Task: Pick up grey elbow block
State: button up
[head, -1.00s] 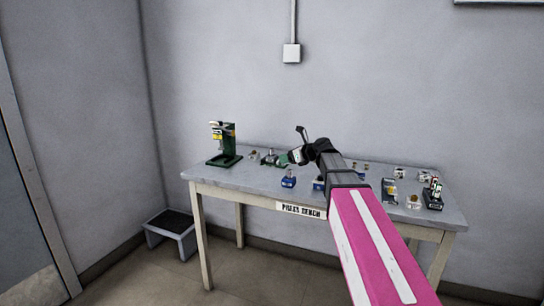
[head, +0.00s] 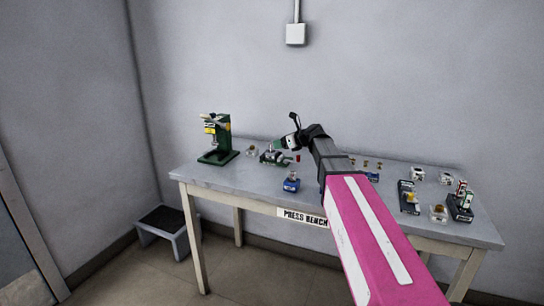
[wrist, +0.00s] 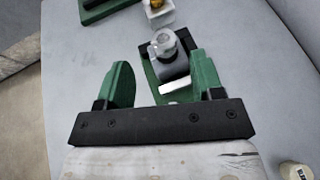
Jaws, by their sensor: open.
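In the wrist view a grey block with a pale round top, which looks like the grey elbow block (wrist: 175,67), sits in a green holder (wrist: 149,72) on the bench. A white strip lies at its near side. My gripper (wrist: 158,62) is open, with one green finger left of the block and the other to its right. I see no contact with the block, and cannot tell the height gap. In the head view my gripper (head: 281,147) is low over the bench at the green holder (head: 272,158), and the block is too small to make out clearly.
A green press (head: 217,140) stands left of my gripper on the press bench (head: 228,184). A small pale tray (head: 251,151) lies between them. A blue block (head: 291,183) is in front. Several parts and holders, including a black one (head: 408,198), fill the right side.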

aim_at(272, 155)
jog(key=shift+x, duration=3.2)
jog(key=shift+w+d+f, duration=0.1)
jog(key=shift+d, duration=0.15)
grip_shut()
